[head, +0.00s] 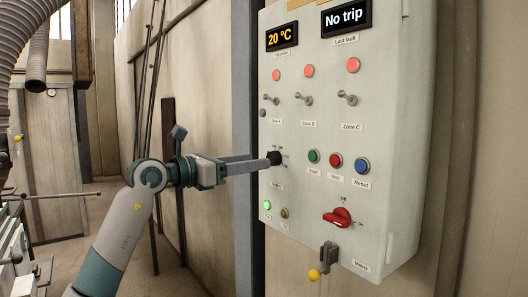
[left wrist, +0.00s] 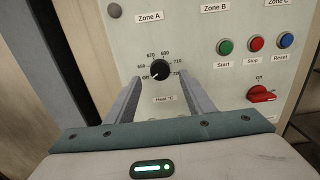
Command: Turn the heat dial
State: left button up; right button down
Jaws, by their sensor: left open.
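The heat dial (left wrist: 160,70) is a round black knob with a white mark pointing to the lower left, on a scale running from the lower left past 670, 690 and 710. A "Heat °C" label sits under it. My left gripper (left wrist: 164,82) is open, its two fingers on either side below the dial, apart from each other with nothing between them. In the head view my left gripper (head: 268,160) reaches the panel from the left, and its fingertips partly hide the dial. Whether the fingers touch the knob I cannot tell. My right gripper is not in view.
The pale control panel (head: 325,190) carries a "20 °C" display (head: 281,37) and a "No trip" display (head: 347,18). Toggle switches, red lamps, green, red and blue buttons (head: 336,160), and a red rotary switch (head: 337,217) surround the dial. A yellow-knobbed lever (head: 314,274) hangs below.

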aim_at(274, 159)
pick_arm(q)
jog(key=p+x, duration=0.1)
jog(key=x, duration=0.3)
jog(key=shift+w+d+p, duration=0.15)
jog(key=shift+d+p, duration=0.1)
jog(key=shift+p, duration=0.05)
jog(key=shift+c, duration=0.7)
jog(key=c, duration=0.9)
